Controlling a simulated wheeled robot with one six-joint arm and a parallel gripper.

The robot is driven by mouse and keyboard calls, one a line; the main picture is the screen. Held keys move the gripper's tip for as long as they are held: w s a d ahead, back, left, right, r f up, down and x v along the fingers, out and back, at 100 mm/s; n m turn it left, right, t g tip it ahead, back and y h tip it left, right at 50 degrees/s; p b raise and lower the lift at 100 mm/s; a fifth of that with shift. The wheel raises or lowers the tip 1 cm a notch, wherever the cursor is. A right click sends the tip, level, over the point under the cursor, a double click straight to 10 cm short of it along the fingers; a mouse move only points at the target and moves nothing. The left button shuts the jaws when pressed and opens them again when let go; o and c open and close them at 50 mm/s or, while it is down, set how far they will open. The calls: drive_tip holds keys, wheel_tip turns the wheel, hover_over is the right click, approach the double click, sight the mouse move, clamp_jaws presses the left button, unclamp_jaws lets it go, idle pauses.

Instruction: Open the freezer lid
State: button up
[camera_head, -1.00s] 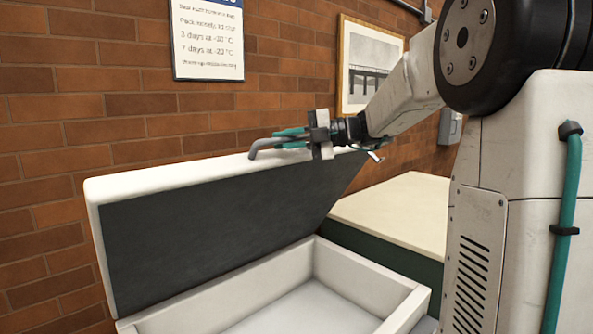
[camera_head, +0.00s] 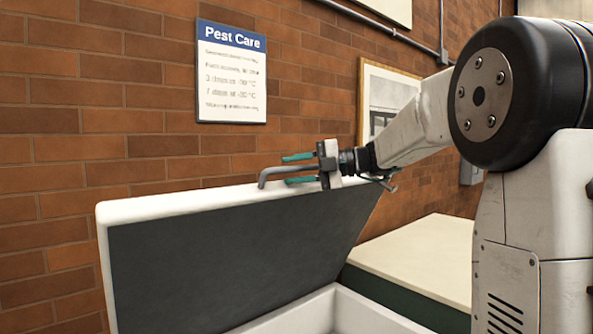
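The freezer lid (camera_head: 225,262) stands raised at a steep angle, its dark inner panel facing me and its white rim along the top. A grey bent handle (camera_head: 275,173) sticks out at the lid's top edge. My gripper (camera_head: 299,169) is at this handle, with one teal finger above the bar and one below it. The fingers are spread, with a visible gap between the upper finger and the bar; I cannot tell whether the lower one touches it. The white freezer body (camera_head: 372,312) shows only partly at the bottom, its opening uncovered and its interior mostly out of view.
A brick wall (camera_head: 60,150) stands behind the lid, with a Pest Care sign (camera_head: 231,75) and a framed picture (camera_head: 385,95) on it. A cream-topped, dark-green-sided surface (camera_head: 425,255) is right of the freezer. My arm fills the right side.

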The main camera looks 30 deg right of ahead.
drive_tip(key=shift+s+a, duration=0.1)
drive_tip(key=shift+a, duration=0.05)
drive_tip(key=v, duration=0.7)
drive_tip(key=shift+s+d, duration=0.15)
drive_tip(key=shift+d, duration=0.25)
